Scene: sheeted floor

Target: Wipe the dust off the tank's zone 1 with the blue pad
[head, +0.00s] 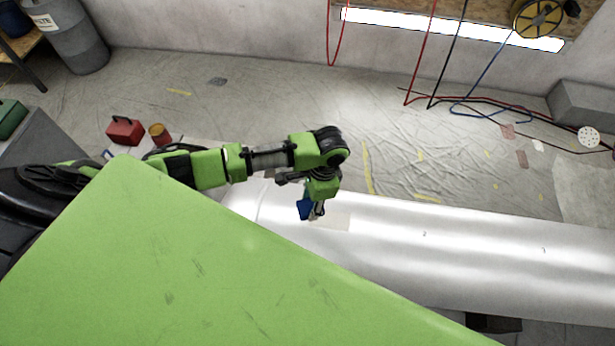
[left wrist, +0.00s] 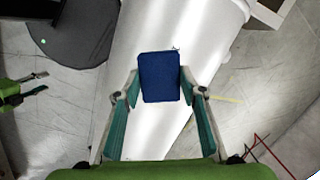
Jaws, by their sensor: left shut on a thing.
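The tank (head: 400,245) is a long, shiny, pale cylinder lying across the head view; it also runs through the left wrist view (left wrist: 210,35). A duller beige patch (head: 335,221) shows on its surface beside my gripper; I cannot tell whether it is dust of zone 1. My left gripper (head: 313,211) is shut on the blue pad (head: 304,208), over the tank's left part. In the left wrist view the pad (left wrist: 159,78) sits between the two fingers, in front of the tank. Whether the pad touches the tank is not clear.
A red toolbox (head: 125,131) and a rusty can (head: 159,134) stand on the floor behind my left arm. A grey barrel (head: 68,35) is at the back left. Hoses (head: 470,105) hang and lie along the back wall. The sheeted floor behind the tank is mostly clear.

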